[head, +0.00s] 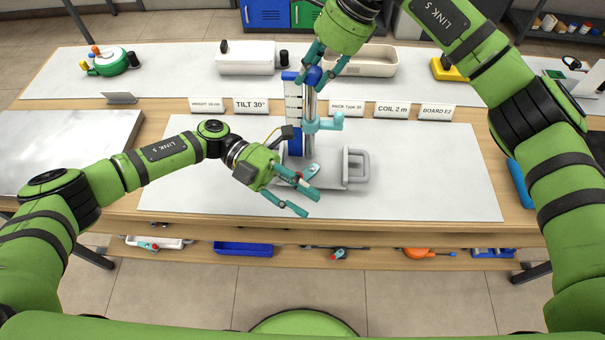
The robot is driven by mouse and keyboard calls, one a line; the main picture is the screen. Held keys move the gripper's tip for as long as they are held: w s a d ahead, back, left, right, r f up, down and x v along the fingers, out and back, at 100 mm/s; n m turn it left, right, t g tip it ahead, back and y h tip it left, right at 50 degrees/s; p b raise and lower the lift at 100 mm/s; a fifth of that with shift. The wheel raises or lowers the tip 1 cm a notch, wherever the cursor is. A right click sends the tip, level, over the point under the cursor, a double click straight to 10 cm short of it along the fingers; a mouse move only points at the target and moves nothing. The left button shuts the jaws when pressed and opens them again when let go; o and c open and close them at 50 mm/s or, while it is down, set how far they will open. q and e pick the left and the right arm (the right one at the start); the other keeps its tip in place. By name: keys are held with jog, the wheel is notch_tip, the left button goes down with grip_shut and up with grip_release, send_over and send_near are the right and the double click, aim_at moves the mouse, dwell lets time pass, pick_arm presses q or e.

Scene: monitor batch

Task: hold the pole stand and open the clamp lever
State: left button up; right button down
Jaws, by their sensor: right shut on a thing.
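The pole stand has a grey base with a side handle (358,165) and an upright metal pole (309,108) beside a white and blue scale column (293,105). A light-blue clamp with a side lever (327,124) sits partway up the pole. A small light-blue and red part (311,171) shows low on the base. My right gripper (313,80) comes from above and is shut on the blue-topped upper end of the pole. My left gripper (309,203) is open and empty in front of the base, below the clamp; whether it touches the base is unclear.
Label cards stand behind the mat, including a tilt card (258,106) and a coil card (392,110). A white box (246,58) and a beige tray (362,61) stand farther back. A grey panel (70,150) lies left. The white mat (430,180) is clear right of the stand.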

pick_arm(q)
jog(key=s+f+m+g+y, duration=0.1)
jog(key=s+f+m+y, duration=0.1)
jog(key=m+y, duration=0.25)
jog(key=r+m+t+y, duration=0.1)
jog(key=m+t+y, duration=0.4)
jog(key=t+y, duration=0.45)
send_over(299, 175)
jog(key=shift+f, duration=3.4)
grip_shut()
